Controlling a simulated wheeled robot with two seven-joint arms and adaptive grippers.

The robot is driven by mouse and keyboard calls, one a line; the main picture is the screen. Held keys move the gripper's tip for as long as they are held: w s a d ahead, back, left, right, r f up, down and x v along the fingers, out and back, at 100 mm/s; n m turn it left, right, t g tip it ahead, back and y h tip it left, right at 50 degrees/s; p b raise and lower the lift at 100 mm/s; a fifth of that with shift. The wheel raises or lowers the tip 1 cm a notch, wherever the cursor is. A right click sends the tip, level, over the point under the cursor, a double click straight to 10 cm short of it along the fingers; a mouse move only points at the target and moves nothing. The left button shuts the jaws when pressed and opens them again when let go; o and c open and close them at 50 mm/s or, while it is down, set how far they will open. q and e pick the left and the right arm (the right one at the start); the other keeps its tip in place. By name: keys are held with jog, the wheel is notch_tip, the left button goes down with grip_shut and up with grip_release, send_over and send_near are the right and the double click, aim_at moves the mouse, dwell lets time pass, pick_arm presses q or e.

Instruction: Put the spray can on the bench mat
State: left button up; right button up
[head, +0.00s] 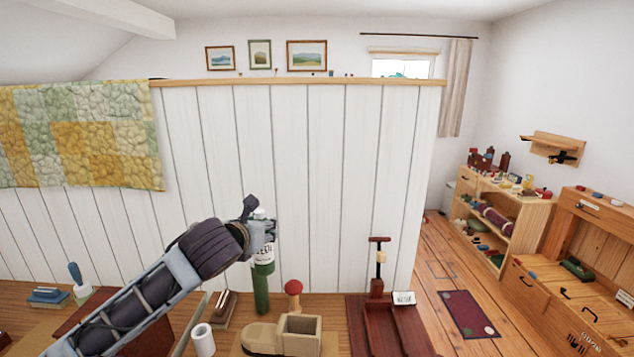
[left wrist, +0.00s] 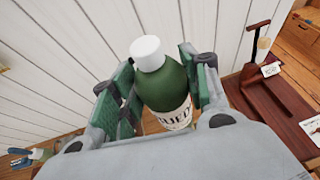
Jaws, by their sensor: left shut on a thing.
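The spray can (head: 263,285) is a green cylinder with a white cap and a white label. My left gripper (head: 262,230) is shut around its upper part, and the can is upright at the far side of the bench. The left wrist view also shows the can (left wrist: 165,85) between the two green-padded fingers of the left gripper (left wrist: 160,95). Whether the can's base touches the bench is unclear. A dark red flat piece (head: 82,312) lies partly under my left arm; I cannot tell if it is the bench mat. My right gripper is not in view.
A tan wooden box piece (head: 300,335), a red-knobbed object (head: 293,290) and a white roll (head: 203,340) stand close to the can. A dark red wooden stand (head: 378,325) with a small labelled block (head: 404,298) is to the right. A white panelled wall (head: 330,180) rises behind.

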pick_arm(q)
jog(key=s+a+f+p, duration=0.1)
jog(key=s+f, duration=0.3)
jog(key=f, duration=0.5)
jog(key=s+a+f+n+y+p, duration=0.1)
jog(key=s+a+f, duration=0.3)
jog(key=f, duration=0.5)
jog(key=s+a+f+p, duration=0.3)
jog(key=s+f, duration=0.2)
jog(key=f, duration=0.3)
jog(key=shift+s+f+n+y, duration=0.3)
jog(key=shift+s+f+y, duration=0.05)
jog(key=shift+f+y, duration=0.05)
jog(key=shift+f, duration=0.1)
jog(key=shift+f+b, duration=1.95)
jog(key=shift+f, duration=0.25)
jog(key=shift+w+r, duration=0.15)
